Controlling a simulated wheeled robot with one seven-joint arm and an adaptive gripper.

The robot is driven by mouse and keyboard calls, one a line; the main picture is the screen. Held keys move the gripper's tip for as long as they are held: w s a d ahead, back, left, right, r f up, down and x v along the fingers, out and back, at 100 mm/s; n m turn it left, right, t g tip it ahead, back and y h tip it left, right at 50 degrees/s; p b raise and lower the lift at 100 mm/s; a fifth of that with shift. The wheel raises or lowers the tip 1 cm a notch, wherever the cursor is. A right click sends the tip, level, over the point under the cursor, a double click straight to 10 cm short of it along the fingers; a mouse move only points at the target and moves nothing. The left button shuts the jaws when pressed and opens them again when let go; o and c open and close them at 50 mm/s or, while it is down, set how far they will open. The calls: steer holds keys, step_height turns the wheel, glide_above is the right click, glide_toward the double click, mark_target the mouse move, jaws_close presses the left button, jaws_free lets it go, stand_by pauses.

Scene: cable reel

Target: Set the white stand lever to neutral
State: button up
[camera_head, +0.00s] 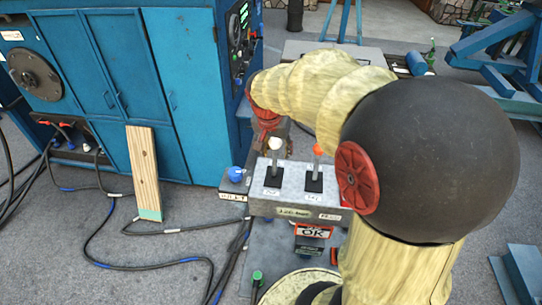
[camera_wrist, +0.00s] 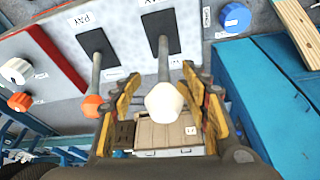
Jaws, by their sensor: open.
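The white stand lever (camera_head: 275,146) has a white knob on a thin grey shaft. It rises from a black plate on the left of the grey control box (camera_head: 292,200) and looks nearly upright there; I cannot tell its exact setting. In the wrist view its white knob (camera_wrist: 164,103) lies between the yellow-and-black fingers of my gripper (camera_wrist: 160,80). The fingers are open, with a gap on both sides of the knob. In the head view my gripper (camera_head: 275,136) is behind the knob and partly hidden by my arm.
An orange-knobbed lever (camera_head: 318,151) stands to the right of the white one; its knob (camera_wrist: 93,106) is close outside my left finger in the wrist view. A blue knob (camera_head: 235,174) sits left of the box. The blue cabinet (camera_head: 190,90) stands close on the left.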

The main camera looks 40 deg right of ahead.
steer(key=v, duration=1.2)
steer(key=shift+s, duration=0.35)
steer(key=s+a+f+n+t+y+b, duration=0.1)
steer(key=s+a+f+n+b, duration=0.3)
steer(key=a+f+b, duration=0.4)
steer(key=s+a+f+n+t+y+b, duration=0.2)
steer(key=s+a+f+n+t+b, duration=0.1)
steer(key=a+f+n+b, duration=0.4)
step_height(320, 180, down, 7)
steer(key=s+a+b, duration=0.1)
steer(key=b, duration=0.2)
steer(key=shift+s+a+f+b, duration=0.2)
steer(key=shift+s+a+b, duration=0.1)
steer(key=shift+s+a, duration=0.1)
steer(key=shift+d, duration=0.15)
